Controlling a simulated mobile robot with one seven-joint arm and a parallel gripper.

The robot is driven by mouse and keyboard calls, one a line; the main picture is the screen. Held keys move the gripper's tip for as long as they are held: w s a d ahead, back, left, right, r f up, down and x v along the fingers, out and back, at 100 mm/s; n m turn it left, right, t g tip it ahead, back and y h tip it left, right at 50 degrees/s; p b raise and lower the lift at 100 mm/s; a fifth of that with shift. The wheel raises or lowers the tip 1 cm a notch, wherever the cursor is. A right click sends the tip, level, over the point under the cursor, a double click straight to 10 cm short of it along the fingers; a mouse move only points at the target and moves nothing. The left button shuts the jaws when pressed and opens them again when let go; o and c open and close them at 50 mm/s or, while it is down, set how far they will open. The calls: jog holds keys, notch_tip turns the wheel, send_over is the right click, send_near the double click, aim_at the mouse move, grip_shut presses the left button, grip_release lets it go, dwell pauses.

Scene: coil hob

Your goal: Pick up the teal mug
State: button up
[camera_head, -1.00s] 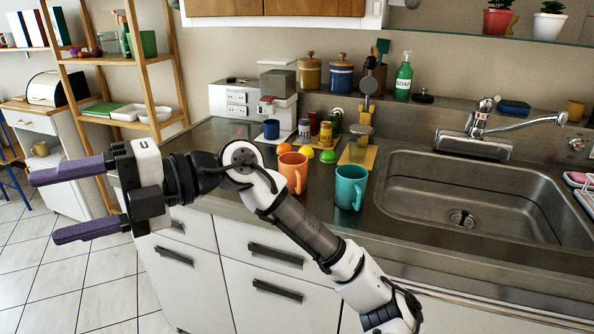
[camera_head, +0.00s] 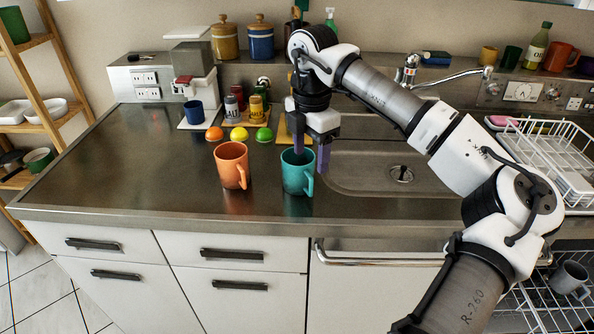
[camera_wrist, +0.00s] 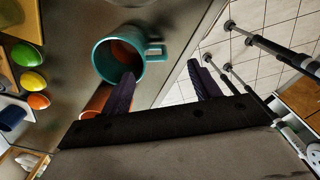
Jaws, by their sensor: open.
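The teal mug (camera_head: 292,181) stands upright near the counter's front edge, its handle toward the lower right. My gripper (camera_head: 311,168) points down above it, with open jaws and nothing held. In the wrist view the teal mug (camera_wrist: 103,63) shows its open top, and its handle lies between the lines of my gripper's two fingers (camera_wrist: 160,68). The left finger overlaps the mug's rim there; the right finger is outside, beyond the handle. I cannot tell whether either finger touches the mug.
An orange mug (camera_head: 230,168) stands close to the left of the teal mug. Orange, yellow and green domed items (camera_head: 239,134) lie behind. The sink (camera_head: 370,170) is to the right, and a dish rack (camera_head: 545,160) stands farther right. The counter's left part is clear.

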send_over(306, 191)
jog(key=f, duration=0.4)
jog(key=shift+s+d+f+p, duration=0.2)
jog(key=shift+s+d+p, duration=0.05)
jog(key=shift+p, duration=0.1)
jog(key=shift+w+a+f+p, duration=0.15)
jog(key=shift+f+p, duration=0.45)
jog(key=shift+f, duration=0.7)
jog(key=shift+w+a+f+p, duration=0.1)
jog(key=shift+f+p, duration=0.5)
jog(key=shift+f, duration=0.7)
grip_shut()
